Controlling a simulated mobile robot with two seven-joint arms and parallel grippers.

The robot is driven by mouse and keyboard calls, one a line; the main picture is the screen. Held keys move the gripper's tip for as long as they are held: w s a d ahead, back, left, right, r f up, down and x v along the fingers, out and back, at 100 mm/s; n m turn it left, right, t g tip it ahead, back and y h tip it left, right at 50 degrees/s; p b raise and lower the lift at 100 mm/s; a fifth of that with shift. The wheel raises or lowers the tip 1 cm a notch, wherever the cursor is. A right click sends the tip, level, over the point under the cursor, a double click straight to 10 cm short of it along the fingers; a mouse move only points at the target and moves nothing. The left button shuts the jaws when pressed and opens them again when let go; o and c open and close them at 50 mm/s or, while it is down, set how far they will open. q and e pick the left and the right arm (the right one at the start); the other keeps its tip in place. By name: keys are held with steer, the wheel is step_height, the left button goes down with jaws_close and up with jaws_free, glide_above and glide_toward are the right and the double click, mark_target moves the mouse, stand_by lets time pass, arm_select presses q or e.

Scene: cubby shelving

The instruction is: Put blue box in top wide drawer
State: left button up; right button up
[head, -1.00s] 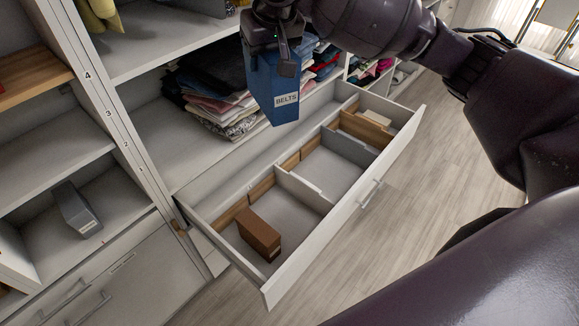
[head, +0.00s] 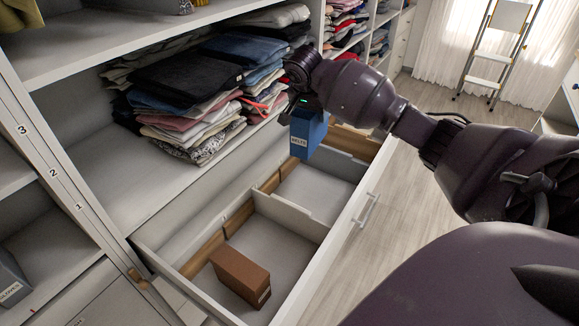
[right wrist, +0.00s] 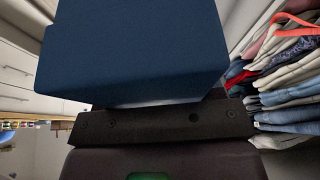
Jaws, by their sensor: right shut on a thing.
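The blue box (head: 308,136) with a white label hangs from my right gripper (head: 304,104) in the head view. It is above the far part of the open top wide drawer (head: 325,262), over a grey-lined compartment. My right gripper is shut on the box's upper end. In the right wrist view the blue box (right wrist: 135,50) fills the upper middle, close against the gripper. I cannot tell whether the box touches the drawer. The drawer has several compartments split by white and wooden dividers. My left gripper is not in view.
A brown box (head: 240,275) lies in the near compartment. Stacks of folded clothes (head: 190,90) sit on the shelf behind the drawer. A grey box (head: 10,280) stands in a cubby at the left. A stepladder (head: 497,50) stands at the back right. The floor right of the drawer is clear.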

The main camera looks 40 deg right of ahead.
steer(key=shift+m, duration=0.5)
steer(key=d+f, duration=0.3)
steer(key=shift+s+f+b, duration=0.1)
steer(key=shift+s+b, duration=0.3)
arm_select(q)
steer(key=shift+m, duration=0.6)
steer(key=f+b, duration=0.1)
steer(key=b, duration=0.1)
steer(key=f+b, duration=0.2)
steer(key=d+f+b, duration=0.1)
steer(key=b, duration=0.1)
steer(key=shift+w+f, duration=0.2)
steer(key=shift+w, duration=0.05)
arm_select(e)
step_height(320, 180, down, 19)
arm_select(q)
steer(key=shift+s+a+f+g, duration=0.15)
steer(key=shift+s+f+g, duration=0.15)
arm_select(e)
steer(key=shift+a+f, duration=0.1)
steer(key=shift+f, duration=0.6)
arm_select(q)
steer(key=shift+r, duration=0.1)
arm_select(e)
steer(key=o, duration=1.2)
steer(key=shift+r, duration=0.1)
